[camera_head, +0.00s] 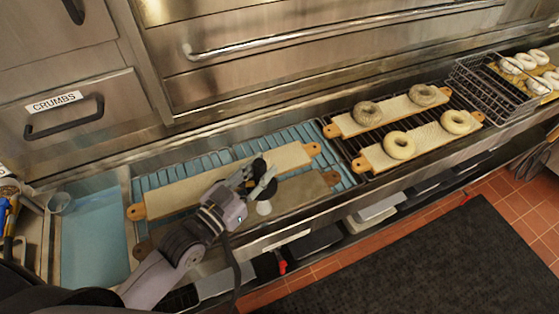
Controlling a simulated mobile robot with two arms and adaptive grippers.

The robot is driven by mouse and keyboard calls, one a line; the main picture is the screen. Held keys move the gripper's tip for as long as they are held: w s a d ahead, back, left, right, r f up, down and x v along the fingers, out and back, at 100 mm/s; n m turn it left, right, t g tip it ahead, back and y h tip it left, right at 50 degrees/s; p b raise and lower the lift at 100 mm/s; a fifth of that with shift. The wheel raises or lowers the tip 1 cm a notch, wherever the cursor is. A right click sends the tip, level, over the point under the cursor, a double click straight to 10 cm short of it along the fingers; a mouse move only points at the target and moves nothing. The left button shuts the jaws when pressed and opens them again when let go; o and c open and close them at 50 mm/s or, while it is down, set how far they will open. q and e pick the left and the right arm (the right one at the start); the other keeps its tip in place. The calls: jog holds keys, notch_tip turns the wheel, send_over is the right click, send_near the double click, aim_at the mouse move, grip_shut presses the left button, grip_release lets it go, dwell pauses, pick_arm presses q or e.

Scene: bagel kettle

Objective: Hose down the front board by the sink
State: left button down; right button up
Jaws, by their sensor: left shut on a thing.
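The front board (297,191) lies on the blue rack by the sink, looking darker and greyer than the pale back board (180,194) behind it. My left gripper (262,182) is over the front board, shut on a dark spray nozzle (258,166). A small whitish cone (264,207) shows below the nozzle, over the board; it looks like spray. A dark hose hangs beside my left wrist. My left arm hides the middle and left part of the front board. My right gripper is not in view.
The sink (95,230) with blue water is at the left. To the right, two boards with bagels (399,145) lie on a dark grate, with a wire basket (490,85) beyond. The steel oven front with its CRUMBS drawer (80,115) stands behind.

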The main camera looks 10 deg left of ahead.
pick_arm(q)
jog(key=s+a+p, duration=0.2)
jog(key=s+a, duration=0.7)
jog(key=a, duration=0.3)
jog(key=s+a+p, duration=0.2)
jog(key=s+a, duration=0.7)
jog(key=a, duration=0.4)
jog(key=s+a+p, duration=0.2)
jog(key=s+a, duration=0.7)
jog(key=a, duration=0.3)
jog(key=shift+s+a, duration=0.2)
jog(key=shift+a, duration=0.2)
